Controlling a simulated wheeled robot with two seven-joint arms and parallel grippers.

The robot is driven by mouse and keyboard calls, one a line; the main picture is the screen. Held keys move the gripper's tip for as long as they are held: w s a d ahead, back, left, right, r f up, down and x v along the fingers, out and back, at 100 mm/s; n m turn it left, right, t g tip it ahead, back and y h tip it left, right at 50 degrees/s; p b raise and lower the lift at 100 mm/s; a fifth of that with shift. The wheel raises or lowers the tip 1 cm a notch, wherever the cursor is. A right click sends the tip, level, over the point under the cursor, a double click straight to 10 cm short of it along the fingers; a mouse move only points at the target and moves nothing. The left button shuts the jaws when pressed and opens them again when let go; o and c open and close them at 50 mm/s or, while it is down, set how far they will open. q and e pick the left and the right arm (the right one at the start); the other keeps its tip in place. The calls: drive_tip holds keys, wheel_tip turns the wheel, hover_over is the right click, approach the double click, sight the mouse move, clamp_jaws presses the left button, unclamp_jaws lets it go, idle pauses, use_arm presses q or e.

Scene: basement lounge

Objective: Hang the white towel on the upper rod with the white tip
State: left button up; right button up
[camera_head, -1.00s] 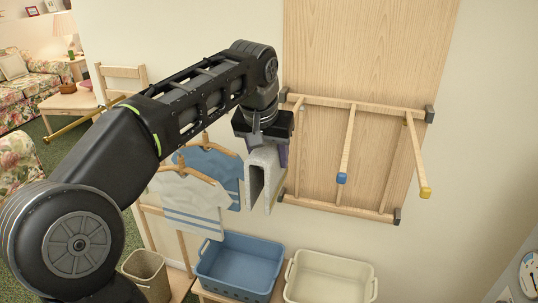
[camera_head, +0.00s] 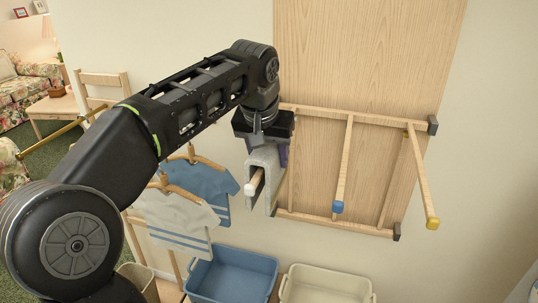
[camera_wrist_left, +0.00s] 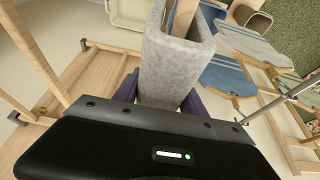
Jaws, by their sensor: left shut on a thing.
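The white towel (camera_head: 263,160), greyish in this light, hangs folded as an upside-down U from my left gripper (camera_head: 264,146). The gripper is shut on its top fold; its purple fingers also show around the towel in the left wrist view (camera_wrist_left: 160,97). The rod with the white tip (camera_head: 254,183) shows inside the fold, its tip facing the head camera. The towel is around this rod, with a side hanging on each side. Whether the fold touches the rod I cannot tell. My right gripper is not in view.
The wooden wall rack (camera_head: 365,108) also has a blue-tipped rod (camera_head: 343,170) and a yellow-tipped rod (camera_head: 422,180) to the right. A blue shirt (camera_head: 205,182) and a white shirt (camera_head: 178,215) hang close on the left. A blue basket (camera_head: 232,268) and a cream basket (camera_head: 328,283) stand below.

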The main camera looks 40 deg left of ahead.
use_arm(q)
drive_tip(key=shift+w+a+f, duration=0.15)
drive_tip(key=shift+w+f, duration=0.2)
drive_tip(key=shift+f, duration=0.1)
drive_tip(key=shift+f+b, duration=0.25)
drive_tip(key=shift+b, duration=0.1)
drive_tip(key=shift+s+d+r, duration=0.1)
drive_tip(key=shift+s+d, duration=0.15)
drive_tip(key=shift+s, duration=0.2)
drive_tip(key=shift+w+a+f, duration=0.15)
drive_tip(key=shift+w+f, duration=0.05)
drive_tip(key=shift+w, duration=0.05)
drive_tip(key=o, duration=1.6)
drive_tip(key=shift+s, duration=0.1)
drive_tip(key=shift+r, duration=0.1)
